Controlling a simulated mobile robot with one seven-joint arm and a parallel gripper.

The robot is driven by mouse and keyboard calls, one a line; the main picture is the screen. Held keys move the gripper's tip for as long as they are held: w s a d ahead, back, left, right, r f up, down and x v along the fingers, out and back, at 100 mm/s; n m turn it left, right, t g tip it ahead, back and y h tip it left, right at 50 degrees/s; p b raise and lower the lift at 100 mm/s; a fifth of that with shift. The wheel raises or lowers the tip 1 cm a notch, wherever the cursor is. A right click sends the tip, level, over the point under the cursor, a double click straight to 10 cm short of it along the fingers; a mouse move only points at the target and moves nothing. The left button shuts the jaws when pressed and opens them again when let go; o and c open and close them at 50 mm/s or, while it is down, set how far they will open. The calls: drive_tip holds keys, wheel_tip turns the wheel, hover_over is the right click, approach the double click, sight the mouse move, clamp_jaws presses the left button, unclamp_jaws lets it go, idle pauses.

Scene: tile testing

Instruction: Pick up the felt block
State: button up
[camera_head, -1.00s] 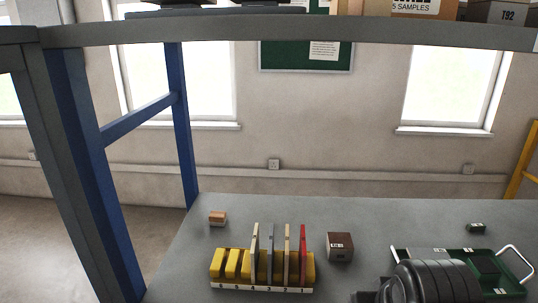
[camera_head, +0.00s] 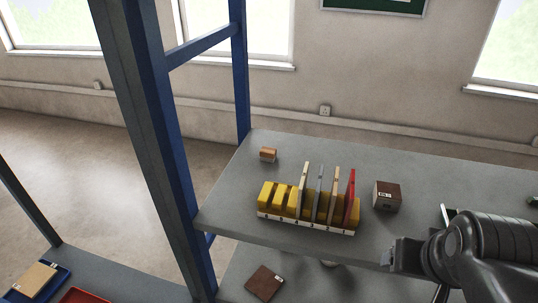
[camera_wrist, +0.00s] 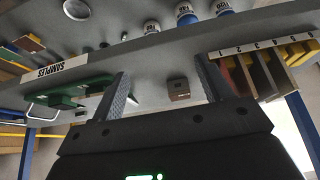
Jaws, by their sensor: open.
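Two blocks could be the felt block, and I cannot tell which by name. A dark brown block (camera_head: 387,196) with a white label stands on the grey table just right of the tile rack. A small orange-and-brown block (camera_head: 268,154) lies at the back left, behind the rack. My gripper (camera_wrist: 161,66) is open and empty in the wrist view. A brown labelled block (camera_wrist: 178,89) shows beyond and between its fingers, apart from them. In the head view my dark arm is at the lower right, and the fingertips are hard to make out.
A yellow rack (camera_head: 265,196) holds several upright tiles, one of them red (camera_head: 350,197), close left of the dark block. A blue post (camera_head: 166,130) stands left of the grey table (camera_head: 325,150).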

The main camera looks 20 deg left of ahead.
drive_tip(key=shift+c, duration=0.5)
drive_tip(key=w+a+r, duration=0.5)
drive_tip(key=w, duration=0.4)
drive_tip(key=g, duration=0.1)
hover_over(267, 150)
drive_tip(key=s, duration=0.2)
drive_tip(key=f, duration=0.5)
drive_tip(key=shift+s+a+f, duration=0.2)
drive_tip(key=shift+a+f, duration=0.15)
drive_tip(key=shift+d+x, duration=0.2)
drive_tip(key=shift+x, duration=1.25)
drive_tip(key=shift+d+x, duration=0.2)
drive_tip(key=shift+x, duration=1.3)
drive_tip(key=shift+s, duration=0.1)
